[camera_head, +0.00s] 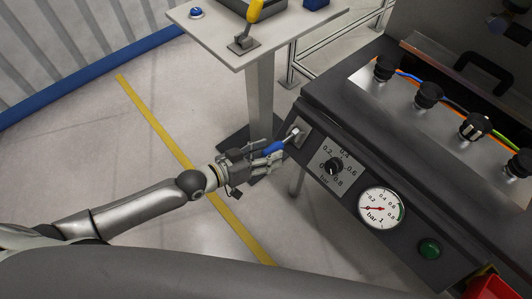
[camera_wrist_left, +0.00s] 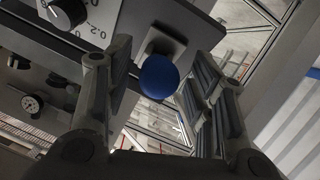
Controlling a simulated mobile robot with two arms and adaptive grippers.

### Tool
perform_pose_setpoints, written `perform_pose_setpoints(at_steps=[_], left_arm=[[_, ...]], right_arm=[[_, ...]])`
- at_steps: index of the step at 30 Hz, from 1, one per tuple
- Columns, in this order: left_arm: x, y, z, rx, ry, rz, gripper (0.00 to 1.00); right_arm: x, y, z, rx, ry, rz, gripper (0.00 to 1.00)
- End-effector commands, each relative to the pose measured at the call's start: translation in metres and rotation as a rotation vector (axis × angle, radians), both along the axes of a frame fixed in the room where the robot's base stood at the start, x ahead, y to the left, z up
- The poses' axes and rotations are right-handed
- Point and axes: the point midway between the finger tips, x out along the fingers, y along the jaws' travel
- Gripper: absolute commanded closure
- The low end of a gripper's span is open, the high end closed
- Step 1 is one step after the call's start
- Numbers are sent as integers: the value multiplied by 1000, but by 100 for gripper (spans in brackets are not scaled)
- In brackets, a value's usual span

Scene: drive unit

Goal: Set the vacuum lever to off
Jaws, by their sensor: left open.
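The vacuum lever (camera_head: 275,147) has a blue grip and sticks out from a plate at the left end of the drive unit's front panel. In the left wrist view its blue round end (camera_wrist_left: 158,76) faces the camera. My left gripper (camera_head: 268,157) is open, with its fingers around or beside the blue grip. In the left wrist view the grip shows between the two fingers (camera_wrist_left: 165,95), apart from the left finger; contact with the right one cannot be told. My right gripper is not in view.
Beside the lever are a black dial knob (camera_head: 334,166), a gauge (camera_head: 381,208) and a green button (camera_head: 429,248). Several black knobs (camera_head: 428,95) stand on top. A pedestal table (camera_head: 215,35) with a yellow-handled lever (camera_head: 254,12) stands behind. The floor at left is free.

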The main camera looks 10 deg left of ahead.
Motion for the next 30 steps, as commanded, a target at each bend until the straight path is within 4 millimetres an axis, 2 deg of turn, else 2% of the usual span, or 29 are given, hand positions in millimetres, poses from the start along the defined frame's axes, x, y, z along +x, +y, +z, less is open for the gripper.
perform_pose_setpoints(at_steps=[7,21,30], left_arm=[[-9,9,3,1,2,1,50],[-69,66,28,3,3,0,50],[-82,80,35,0,0,0,50]], right_arm=[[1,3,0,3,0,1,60],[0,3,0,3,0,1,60],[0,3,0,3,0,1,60]])
